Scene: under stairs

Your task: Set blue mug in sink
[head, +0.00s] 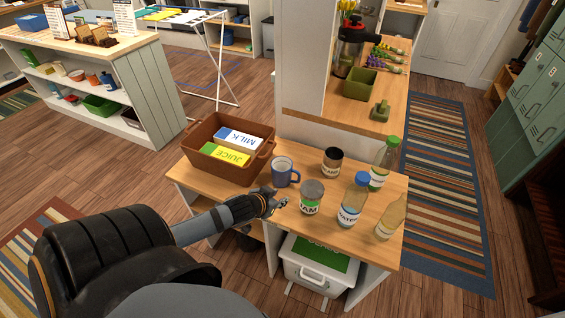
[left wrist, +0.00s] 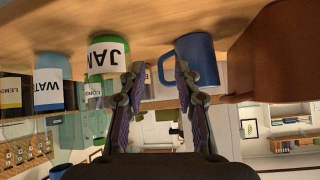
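The blue mug (head: 285,173) stands upright on the small wooden table (head: 231,196), right of a brown crate. My left gripper (head: 279,203) is just in front of the mug, low over the table's front edge. In the left wrist view, where the scene appears upside down, the left gripper (left wrist: 158,75) is open. The mug (left wrist: 198,60) is beyond the right-hand finger, and its handle shows between the fingertips. I cannot tell whether a finger touches it. No sink is recognisable in either view. My right gripper is not in view.
The brown crate (head: 190,137) holds milk and juice cartons. Another jar (head: 332,162), a blue-capped water bottle (head: 354,200) and more bottles crowd the table's right side. A lidded bin (head: 318,272) sits below.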

